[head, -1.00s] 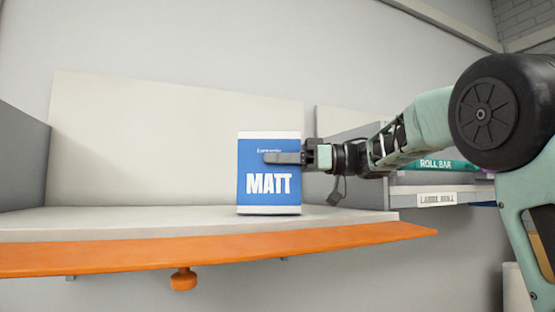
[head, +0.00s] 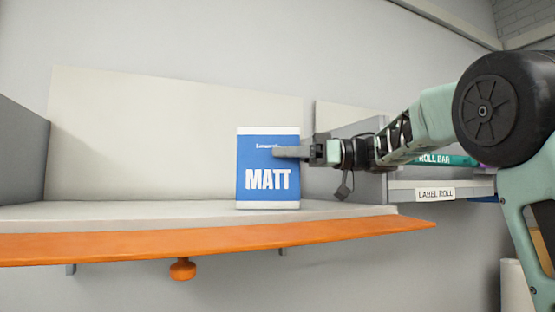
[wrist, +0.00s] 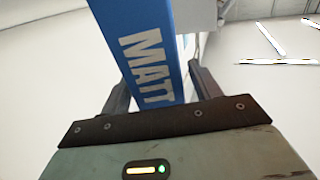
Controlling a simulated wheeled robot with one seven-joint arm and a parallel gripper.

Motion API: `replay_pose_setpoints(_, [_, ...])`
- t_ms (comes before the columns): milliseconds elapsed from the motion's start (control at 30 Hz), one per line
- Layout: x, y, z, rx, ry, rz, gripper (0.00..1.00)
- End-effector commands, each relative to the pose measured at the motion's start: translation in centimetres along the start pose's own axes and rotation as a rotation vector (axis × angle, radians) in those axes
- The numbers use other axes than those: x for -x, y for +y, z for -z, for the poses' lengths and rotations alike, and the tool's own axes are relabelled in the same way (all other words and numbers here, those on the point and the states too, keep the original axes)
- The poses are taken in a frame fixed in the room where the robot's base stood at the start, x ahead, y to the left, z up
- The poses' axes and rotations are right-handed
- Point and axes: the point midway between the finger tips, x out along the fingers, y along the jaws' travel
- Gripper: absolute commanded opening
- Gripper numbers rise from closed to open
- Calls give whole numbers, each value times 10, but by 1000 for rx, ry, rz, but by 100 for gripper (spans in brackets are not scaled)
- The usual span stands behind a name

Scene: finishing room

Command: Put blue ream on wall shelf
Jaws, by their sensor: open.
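The blue ream (head: 268,180), marked MATT with white edges, stands upright on the wall shelf (head: 120,212), a pale board with an orange front edge. My gripper (head: 290,152) is at the ream's right side, with one finger across its front face. In the wrist view the ream (wrist: 150,50) rises between the two fingers of my gripper (wrist: 158,88). The jaws are open around it, with a gap visible at the right finger. The far finger is hidden behind the ream in the head view.
A grey side panel (head: 22,160) bounds the shelf at the left. To the right is a compartment with a LABEL ROLL tag (head: 435,194) and a teal ROLL BAR box (head: 447,160). An orange knob (head: 182,269) hangs below the front edge. The shelf left of the ream is clear.

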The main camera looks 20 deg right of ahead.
Motion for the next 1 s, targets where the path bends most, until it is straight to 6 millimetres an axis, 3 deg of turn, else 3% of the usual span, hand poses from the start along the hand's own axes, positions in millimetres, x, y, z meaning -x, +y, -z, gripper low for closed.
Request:
replay_pose_setpoints(300, [68,1,-4,3,-1,-6,63])
replay_pose_setpoints(500, [94,0,-2,2,-1,-3,63])
replay_pose_setpoints(1000, [101,0,0,1,0,0,63])
